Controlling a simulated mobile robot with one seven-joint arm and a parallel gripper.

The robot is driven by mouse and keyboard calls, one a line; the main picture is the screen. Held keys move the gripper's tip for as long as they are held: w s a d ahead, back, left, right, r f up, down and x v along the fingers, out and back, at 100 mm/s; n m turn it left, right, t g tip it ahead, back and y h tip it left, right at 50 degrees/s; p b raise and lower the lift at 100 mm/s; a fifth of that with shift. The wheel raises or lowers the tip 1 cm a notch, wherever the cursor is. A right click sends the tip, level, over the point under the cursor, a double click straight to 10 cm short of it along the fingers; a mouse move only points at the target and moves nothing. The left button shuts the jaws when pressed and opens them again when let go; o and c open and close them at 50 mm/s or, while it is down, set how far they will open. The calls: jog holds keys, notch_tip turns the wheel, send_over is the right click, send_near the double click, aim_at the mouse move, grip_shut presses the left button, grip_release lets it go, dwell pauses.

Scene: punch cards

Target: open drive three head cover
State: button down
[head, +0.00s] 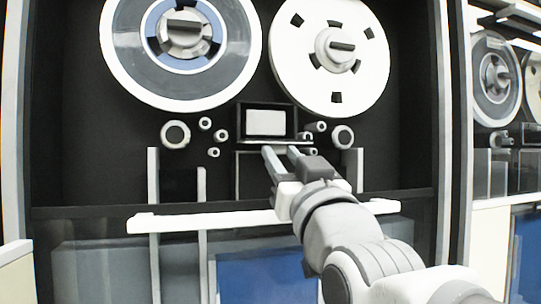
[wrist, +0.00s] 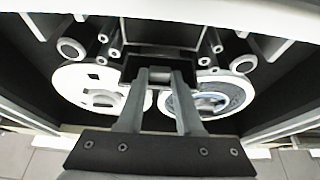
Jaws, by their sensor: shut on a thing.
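The head cover is at the centre of the near tape drive, just below and between the two reels. Its thin pale lower edge (head: 272,142) shows in the head view, under a black frame with a white panel (head: 265,122). My gripper (head: 282,149) reaches up from the lower right, with its fingertips at this edge. In the wrist view my gripper (wrist: 158,73) is shut on a small grey piece of the cover between the fingers. The fingers hide part of the cover, and I cannot tell how far it is open.
A grey-and-blue reel (head: 130,60) and a white reel (head: 291,75) sit above. Small rollers (head: 176,134) flank the head area. Another drive's reel (head: 487,85) stands at the right.

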dwell(0.4)
jog(key=c, duration=0.6)
grip_release()
jog(key=shift+o, duration=0.2)
jog(key=shift+s+f, duration=0.1)
